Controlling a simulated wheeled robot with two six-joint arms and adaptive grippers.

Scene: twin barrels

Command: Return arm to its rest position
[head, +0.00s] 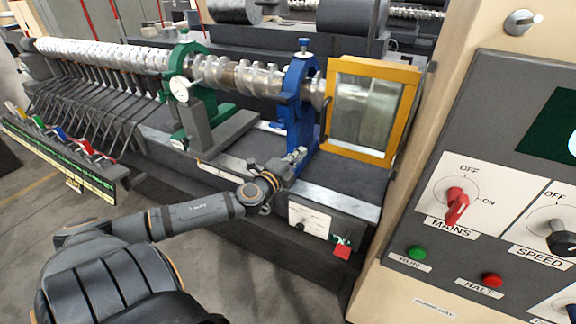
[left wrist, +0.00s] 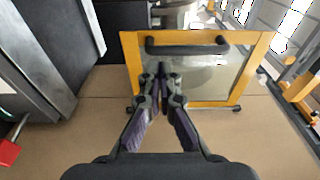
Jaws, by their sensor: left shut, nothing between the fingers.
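My left arm reaches in from the lower left of the head view over the front of the machine. My left gripper (head: 295,158) is beside the base of the blue bearing stand (head: 299,100). In the left wrist view the left gripper (left wrist: 162,78) has its fingers together, with nothing between them. Ahead of it is a yellow-framed clear guard (left wrist: 258,62) with a black handle (left wrist: 187,44). The guard (head: 408,105) stands closed-looking at the right end of the shaft in the head view. My right gripper is not in view.
A long metal shaft (head: 105,54) runs through a green stand (head: 184,88) with a dial gauge. A control panel with a red MAINS knob (head: 457,206) and a SPEED knob (head: 562,238) stands at right. A red tag (head: 342,252) hangs on the bed front. Floor is clear at lower left.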

